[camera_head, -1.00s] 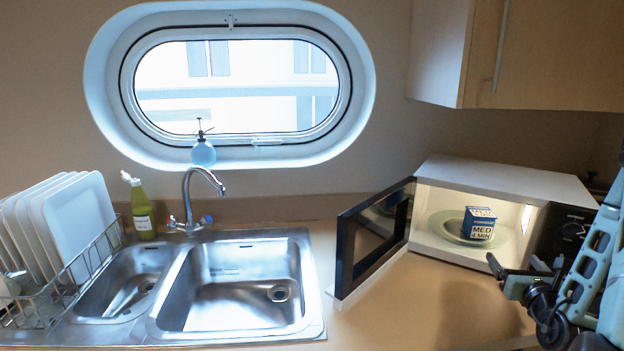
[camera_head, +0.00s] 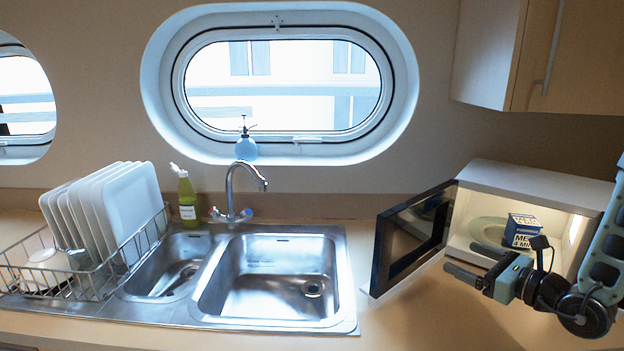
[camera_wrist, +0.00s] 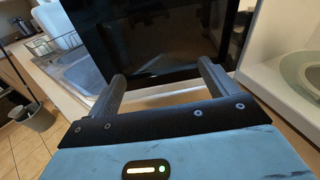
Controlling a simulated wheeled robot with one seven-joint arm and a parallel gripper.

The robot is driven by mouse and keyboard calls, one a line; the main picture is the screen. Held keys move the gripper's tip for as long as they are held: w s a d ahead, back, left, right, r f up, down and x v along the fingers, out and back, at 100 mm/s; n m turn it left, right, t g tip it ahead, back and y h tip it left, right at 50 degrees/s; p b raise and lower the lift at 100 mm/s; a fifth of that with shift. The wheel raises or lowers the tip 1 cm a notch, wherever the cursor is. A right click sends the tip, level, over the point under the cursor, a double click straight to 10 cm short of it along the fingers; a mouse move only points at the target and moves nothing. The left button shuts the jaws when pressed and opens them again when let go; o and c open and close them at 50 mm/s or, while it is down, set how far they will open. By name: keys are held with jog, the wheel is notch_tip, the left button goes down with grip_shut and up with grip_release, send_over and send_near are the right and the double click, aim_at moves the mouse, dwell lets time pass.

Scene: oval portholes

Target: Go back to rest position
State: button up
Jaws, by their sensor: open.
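My gripper (camera_head: 468,260) is at the right of the head view, in front of the open microwave (camera_head: 590,191). Its two fingers are apart with nothing between them; they also show in the wrist view (camera_wrist: 160,88). The microwave door (camera_head: 412,238) stands swung open to the left, and its dark panel (camera_wrist: 150,40) is ahead of the fingers in the wrist view. A blue and white box (camera_head: 522,230) sits on the glass plate (camera_head: 488,230) inside the lit microwave. My arm partly hides the microwave's front and right side.
A steel double sink (camera_head: 270,280) with a tap (camera_head: 232,190) lies left of the door. A dish rack (camera_head: 110,265) with white plates (camera_head: 130,200) stands at far left. A green bottle (camera_head: 187,200) is behind the sink. A cupboard (camera_head: 545,60) hangs above. In the wrist view, a bin (camera_wrist: 32,115) stands on the floor.

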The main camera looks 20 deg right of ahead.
jog(key=s+a+n+g+y, duration=0.3)
jog(key=a+n+g+y, duration=0.4)
jog(key=a, duration=0.5)
jog(key=s+a+f+n+g+h, duration=0.15)
jog(key=s+n+g+h, duration=0.3)
jog(key=n, duration=0.45)
jog(key=s+a+n+g+h, duration=0.3)
jog(key=s+n+g+h, duration=0.15)
jog(key=n, duration=0.45)
jog(key=w+r+n+t+h, duration=0.2)
jog(key=w+r+n+h, duration=0.15)
jog(key=n, duration=0.25)
jog(key=s+a+r+n+g, duration=0.1)
jog(key=s+a+n, duration=0.3)
jog(key=s+a, duration=0.2)
jog(key=s+a+r+n+g, duration=0.1)
jog(key=s+a+n, duration=0.3)
jog(key=s+a, duration=0.3)
jog(key=a+y, duration=0.1)
jog(key=a, duration=0.3)
jog(key=shift+a+r, duration=0.25)
